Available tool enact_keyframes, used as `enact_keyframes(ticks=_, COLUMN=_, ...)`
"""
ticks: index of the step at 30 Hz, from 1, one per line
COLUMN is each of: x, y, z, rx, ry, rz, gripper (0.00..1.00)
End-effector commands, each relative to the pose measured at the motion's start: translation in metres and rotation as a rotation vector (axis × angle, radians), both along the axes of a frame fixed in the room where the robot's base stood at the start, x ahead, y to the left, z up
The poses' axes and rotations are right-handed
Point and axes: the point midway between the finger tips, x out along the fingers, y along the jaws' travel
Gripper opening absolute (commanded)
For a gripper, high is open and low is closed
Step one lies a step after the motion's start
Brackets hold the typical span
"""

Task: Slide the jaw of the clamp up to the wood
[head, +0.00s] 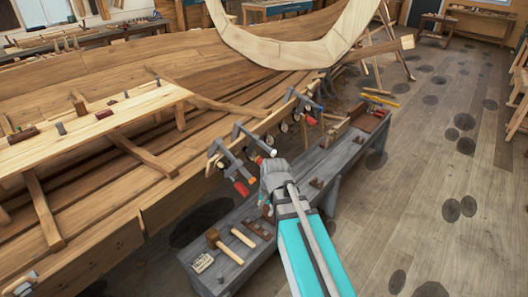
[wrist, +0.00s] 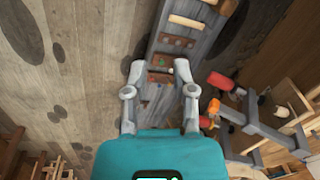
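Several grey bar clamps are fixed along the edge of the wooden hull planking (head: 150,205). In the head view one clamp (head: 252,138) has its bar reaching toward my gripper, another (head: 218,152) with a red handle is to its left, and more (head: 303,100) are further back. I cannot tell which is meant. My gripper (head: 272,178) is just right of the nearer clamps, apart from them as far as I can see. In the wrist view its fingers (wrist: 160,68) are spread and empty, with a red clamp handle (wrist: 221,81) and an orange one (wrist: 213,107) to their right.
A long grey bench (head: 222,266) runs below the hull edge, bearing a mallet (head: 222,245) and other tools. It also shows beyond my fingers in the wrist view (wrist: 193,40). A wooden toolbox (head: 370,120) is at its far end. The floor to the right is open.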

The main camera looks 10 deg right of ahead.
Motion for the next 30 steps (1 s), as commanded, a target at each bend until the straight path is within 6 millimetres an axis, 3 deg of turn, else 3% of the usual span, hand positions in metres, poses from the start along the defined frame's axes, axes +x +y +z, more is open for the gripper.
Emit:
enact_keyframes(ticks=1, x=0.014, y=-0.001, z=0.006, rx=0.022, ry=-0.005, rz=-0.078, gripper=0.34)
enact_keyframes(ticks=21, x=0.137, y=-0.014, z=0.055, rx=0.423, ry=0.06, rz=-1.167, gripper=0.34)
enact_keyframes(ticks=30, x=0.182, y=-0.025, z=0.076, rx=0.608, ry=0.158, rz=-1.573, gripper=0.34)
